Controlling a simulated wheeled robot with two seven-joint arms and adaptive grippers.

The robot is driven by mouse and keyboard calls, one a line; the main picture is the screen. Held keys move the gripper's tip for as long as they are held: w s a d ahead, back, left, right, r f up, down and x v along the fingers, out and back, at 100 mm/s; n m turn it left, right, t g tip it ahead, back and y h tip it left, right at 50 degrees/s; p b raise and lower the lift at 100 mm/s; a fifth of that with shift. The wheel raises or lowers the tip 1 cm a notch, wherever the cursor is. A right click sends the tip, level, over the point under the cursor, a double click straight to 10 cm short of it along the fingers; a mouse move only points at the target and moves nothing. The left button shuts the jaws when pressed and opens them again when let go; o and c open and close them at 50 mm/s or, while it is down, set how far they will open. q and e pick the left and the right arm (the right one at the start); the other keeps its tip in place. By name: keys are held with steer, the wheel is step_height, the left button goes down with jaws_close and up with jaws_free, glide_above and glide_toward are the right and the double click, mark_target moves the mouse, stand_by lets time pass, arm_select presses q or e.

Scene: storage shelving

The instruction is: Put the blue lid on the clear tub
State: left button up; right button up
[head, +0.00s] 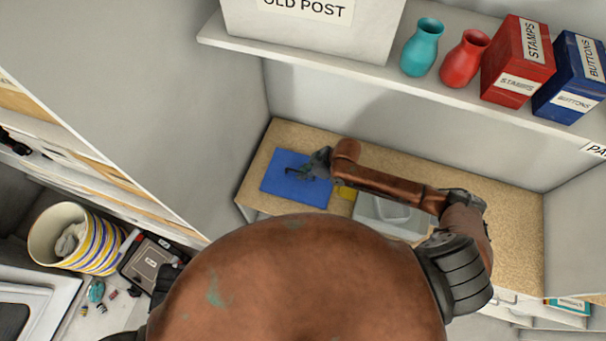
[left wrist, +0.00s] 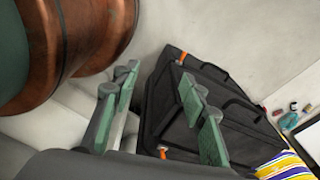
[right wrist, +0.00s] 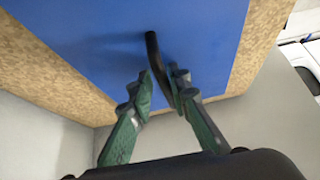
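The blue lid (head: 285,187) is a flat rectangle with a dark bar handle, on the left of the wood-coloured shelf top. My right gripper (head: 318,163) is over it. In the right wrist view, the green fingers (right wrist: 162,82) close in on both sides of the black handle, against the blue lid (right wrist: 90,30). The clear tub (head: 368,212) stands to the right of the lid, partly hidden by my right forearm. My left gripper (left wrist: 160,85) is open and empty in the left wrist view, in front of a black bag.
An upper shelf (head: 430,88) holds a white box, two vases, a red box and a blue box. A striped bucket (head: 95,245) stands at left. The shelf top's right side is clear.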

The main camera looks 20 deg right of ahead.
steer(key=shift+s+a+f, duration=0.1)
steer(key=shift+s, duration=0.25)
steer(key=shift+c, duration=0.5)
steer(key=shift+w, duration=0.35)
jaws_close()
arm_select(q)
steer(key=shift+w, duration=0.8)
arm_select(e)
steer(key=shift+s, duration=0.2)
